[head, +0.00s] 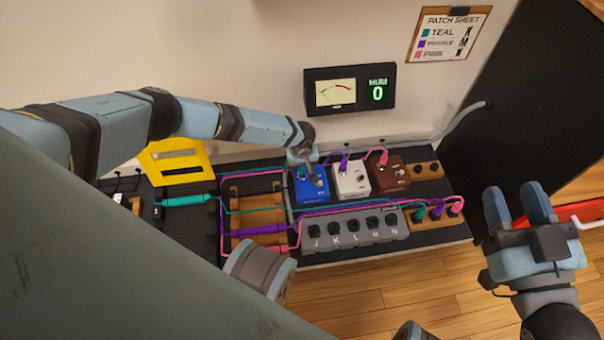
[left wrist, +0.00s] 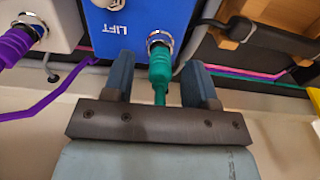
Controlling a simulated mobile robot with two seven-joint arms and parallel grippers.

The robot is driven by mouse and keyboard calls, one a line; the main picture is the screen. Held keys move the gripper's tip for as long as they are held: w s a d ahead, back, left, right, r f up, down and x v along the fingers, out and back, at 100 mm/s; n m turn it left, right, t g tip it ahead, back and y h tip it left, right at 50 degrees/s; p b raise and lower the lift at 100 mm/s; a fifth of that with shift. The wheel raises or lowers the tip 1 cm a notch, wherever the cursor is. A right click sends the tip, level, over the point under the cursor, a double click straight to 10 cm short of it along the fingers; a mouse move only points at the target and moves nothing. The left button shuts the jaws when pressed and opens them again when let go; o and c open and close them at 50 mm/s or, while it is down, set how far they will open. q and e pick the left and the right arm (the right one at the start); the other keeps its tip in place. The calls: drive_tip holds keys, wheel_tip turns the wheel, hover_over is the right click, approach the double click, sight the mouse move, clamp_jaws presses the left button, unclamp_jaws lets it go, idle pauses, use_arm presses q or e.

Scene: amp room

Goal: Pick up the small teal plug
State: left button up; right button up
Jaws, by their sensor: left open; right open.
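A small teal plug (left wrist: 160,66) sits in the jack on the side of the blue pedal marked LIFT (left wrist: 140,25). My left gripper (left wrist: 159,80) is open, with one finger on each side of the plug; I cannot tell whether either finger touches it. In the head view, my left gripper (head: 302,157) is at the back edge of the blue pedal (head: 312,187) and largely hides this plug. My right gripper (head: 517,192) is open and empty, off the right end of the board. Other teal plugs show at the left (head: 190,200) and right (head: 420,214).
A white pedal (head: 351,183) with a purple plug (head: 343,162) and a brown pedal (head: 389,180) with a pink plug (head: 383,157) stand to the right. A grey lettered jack strip (head: 345,238) lies in front. Cables cross the board.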

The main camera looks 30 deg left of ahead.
drive_tip(key=shift+r, duration=0.1)
use_arm(q)
drive_tip(key=shift+c, duration=0.4)
clamp_jaws()
drive_tip(key=shift+r+p, duration=0.45)
drive_tip(key=shift+r, duration=0.05)
wheel_tip(320, 180, up, 19)
drive_tip(key=p, duration=1)
use_arm(e)
drive_tip(key=s+a+r+m, duration=0.1)
drive_tip(key=s+r+m, duration=0.2)
drive_tip(key=r+m, duration=0.2)
drive_tip(key=shift+a+r+h, duration=0.15)
drive_tip(key=shift+a+h, duration=0.1)
drive_tip(key=shift+h, duration=0.15)
